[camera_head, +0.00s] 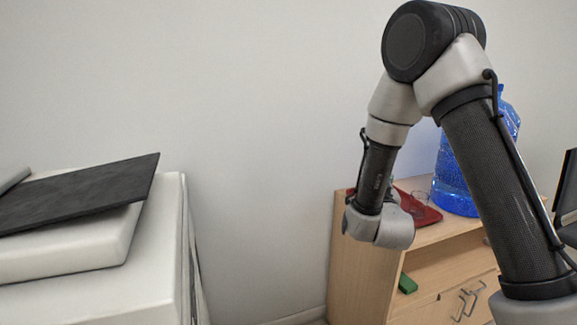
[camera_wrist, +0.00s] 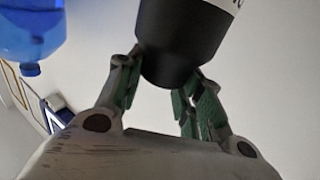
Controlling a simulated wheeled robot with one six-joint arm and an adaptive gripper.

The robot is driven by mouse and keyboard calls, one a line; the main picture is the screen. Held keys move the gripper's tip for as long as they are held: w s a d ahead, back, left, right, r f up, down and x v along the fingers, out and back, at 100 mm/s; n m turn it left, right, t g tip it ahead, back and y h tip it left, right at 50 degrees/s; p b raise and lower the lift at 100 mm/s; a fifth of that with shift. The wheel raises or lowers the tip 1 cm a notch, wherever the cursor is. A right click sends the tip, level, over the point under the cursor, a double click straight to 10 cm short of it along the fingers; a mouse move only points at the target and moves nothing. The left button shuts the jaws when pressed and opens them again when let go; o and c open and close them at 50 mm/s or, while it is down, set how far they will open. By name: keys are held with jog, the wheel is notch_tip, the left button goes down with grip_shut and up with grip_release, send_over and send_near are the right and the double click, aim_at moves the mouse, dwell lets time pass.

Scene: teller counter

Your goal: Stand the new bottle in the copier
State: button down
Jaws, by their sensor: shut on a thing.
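A dark, round-ended cylinder with a white band, which looks like the bottle (camera_wrist: 180,45), fills the top middle of the wrist view. My gripper (camera_wrist: 165,88) is shut on it, with green-padded fingers on both sides of its dark end. The bottle's other end is cut off by the frame. In the head view my wrist hangs in front of the wooden cabinet, and the fingers and bottle cannot be made out. A white, box-like machine with a dark, tilted panel, which looks like the copier (camera_head: 145,285), stands at the left. No opening shows in it.
A wooden cabinet (camera_head: 352,270) stands at the right. On it are a blue water jug (camera_head: 453,180) and a dark red flat thing (camera_head: 424,212). A green block (camera_head: 407,284) lies on its shelf. The jug also shows in the wrist view (camera_wrist: 30,25). A gap separates cabinet and copier.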

jog(key=f+y, duration=0.1)
jog(key=f, duration=0.1)
jog(key=w+f+n+y, duration=0.1)
jog(key=f, duration=0.1)
jog(key=f+n+y, duration=0.1)
jog(key=f, duration=0.2)
jog(key=shift+w+a+f, duration=0.1)
jog(key=shift+w+a, duration=0.2)
jog(key=shift+a, duration=0.05)
jog(key=f, duration=0.2)
jog(key=d+f, duration=0.1)
jog(key=f, duration=0.1)
jog(key=d+f, duration=0.1)
jog(key=f, duration=0.1)
jog(key=shift+s+d+f, duration=0.1)
jog(key=shift+s+d, duration=0.05)
jog(key=shift+s, duration=0.15)
jog(key=shift+s+d+f, duration=0.45)
jog(key=shift+s+d, duration=0.1)
jog(key=shift+d, duration=0.05)
jog(key=s, duration=0.1)
jog(key=s+r, duration=0.1)
jog(key=s, duration=0.1)
jog(key=s+r, duration=0.1)
jog(key=shift+s+d+r, duration=0.1)
jog(key=shift+s+d, duration=0.05)
